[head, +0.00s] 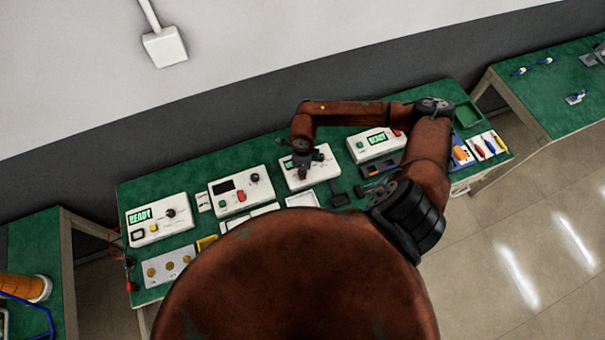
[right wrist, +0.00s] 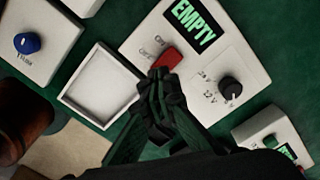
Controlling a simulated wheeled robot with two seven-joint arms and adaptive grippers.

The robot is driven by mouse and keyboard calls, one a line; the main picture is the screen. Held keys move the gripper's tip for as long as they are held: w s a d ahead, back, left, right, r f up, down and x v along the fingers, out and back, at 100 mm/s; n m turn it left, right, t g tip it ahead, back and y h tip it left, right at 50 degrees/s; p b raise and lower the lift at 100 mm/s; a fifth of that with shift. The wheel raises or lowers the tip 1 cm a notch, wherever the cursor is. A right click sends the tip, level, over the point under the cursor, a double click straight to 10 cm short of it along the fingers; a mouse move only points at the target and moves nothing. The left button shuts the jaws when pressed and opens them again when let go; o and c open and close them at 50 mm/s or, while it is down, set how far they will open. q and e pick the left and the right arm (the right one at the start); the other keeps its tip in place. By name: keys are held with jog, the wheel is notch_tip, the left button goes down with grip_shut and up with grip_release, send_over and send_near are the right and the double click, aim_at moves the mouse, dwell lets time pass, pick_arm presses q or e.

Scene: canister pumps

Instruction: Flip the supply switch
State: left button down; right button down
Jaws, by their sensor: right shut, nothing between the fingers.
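The supply box (right wrist: 215,62) is white, with a green display reading EMPTY, a black knob marked 24 V and 12 V, and a red rocker switch (right wrist: 166,58) with ON and OFF lettering. My right gripper (right wrist: 160,76) is shut and empty, its fingertips at the lower edge of the red switch. I cannot tell whether they touch it, or which way the switch is set. In the head view my right gripper (head: 303,175) is over a white box (head: 318,178) in the middle of the bench and hides much of its face. My left gripper is not in view.
An empty white tray (right wrist: 100,88) lies beside the supply box. A box with a blue knob (right wrist: 27,43) and another with a green button (right wrist: 270,141) flank it. The green bench (head: 135,192) holds several more units, including one reading READY (head: 158,228).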

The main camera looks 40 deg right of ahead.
jog(key=shift+f+b, duration=0.9)
jog(key=shift+f, duration=0.25)
dwell(0.4)
jog(key=shift+r, duration=0.15)
jog(key=shift+r+p, duration=2)
jog(key=shift+r, duration=1.45)
jog(key=shift+s, duration=0.1)
